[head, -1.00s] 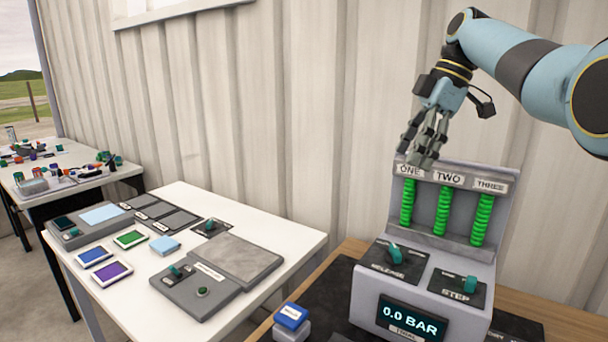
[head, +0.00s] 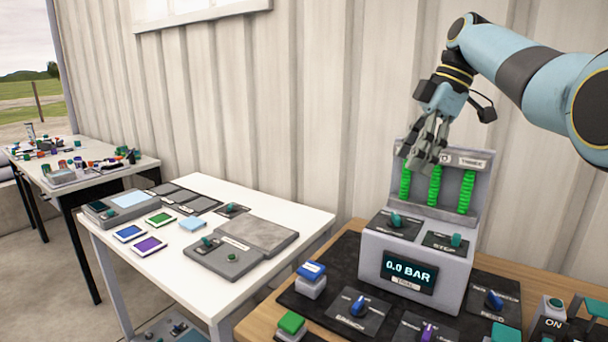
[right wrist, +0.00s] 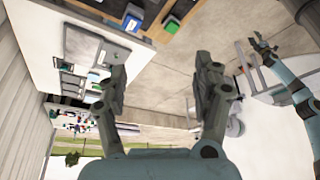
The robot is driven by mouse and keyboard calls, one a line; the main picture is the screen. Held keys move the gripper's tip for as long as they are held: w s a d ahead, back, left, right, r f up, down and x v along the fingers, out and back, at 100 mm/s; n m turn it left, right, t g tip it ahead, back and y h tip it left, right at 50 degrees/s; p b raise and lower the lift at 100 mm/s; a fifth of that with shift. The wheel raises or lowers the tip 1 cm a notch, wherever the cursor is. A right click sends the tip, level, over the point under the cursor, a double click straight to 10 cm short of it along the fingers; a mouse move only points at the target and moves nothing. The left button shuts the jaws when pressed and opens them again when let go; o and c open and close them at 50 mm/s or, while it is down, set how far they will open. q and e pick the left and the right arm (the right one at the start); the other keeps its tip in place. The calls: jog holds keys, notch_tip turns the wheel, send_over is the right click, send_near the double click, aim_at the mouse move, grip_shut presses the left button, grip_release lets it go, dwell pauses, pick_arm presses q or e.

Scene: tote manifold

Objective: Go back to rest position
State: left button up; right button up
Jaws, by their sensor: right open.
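My right gripper (head: 424,152) hangs from the arm that comes in from the right in the head view. It is in front of the top of the grey manifold unit (head: 430,212) and hides part of its upper labels. In the right wrist view its two fingers (right wrist: 163,82) are spread apart with nothing between them. My left gripper is not in the head view. An arm and gripper, which seem to be my left ones, show at the right of the right wrist view (right wrist: 262,46).
The manifold unit has three green columns and a display reading 0.0 BAR (head: 408,272). It stands on a wooden table (head: 262,318) with several knobs and buttons. A white table (head: 300,220) with panels and a cluttered far table (head: 100,178) stand to the left.

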jog(key=s+d+f+m+t+h, duration=0.15)
jog(key=s+f+m, duration=0.25)
jog(key=s+f, duration=0.5)
jog(key=s+d+f+m+h, duration=0.1)
jog(key=s+d+f+m, duration=0.3)
jog(key=f, duration=0.9)
jog(key=s+d+m+t+h, duration=0.25)
jog(key=s+m, duration=0.65)
jog(key=s, duration=2)
notch_tip(320, 180, down, 34)
jog(key=s+d+g+b, duration=0.2)
jog(key=b, duration=0.7)
pick_arm(q)
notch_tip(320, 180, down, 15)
jog(key=b, duration=0.6)
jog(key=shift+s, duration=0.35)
pick_arm(e)
jog(key=s+f+g, duration=0.1)
jog(key=s+f, duration=1.7)
jog(key=f, duration=0.4)
jog(key=shift+s+d+m, duration=0.25)
jog(key=shift+d+m, duration=0.15)
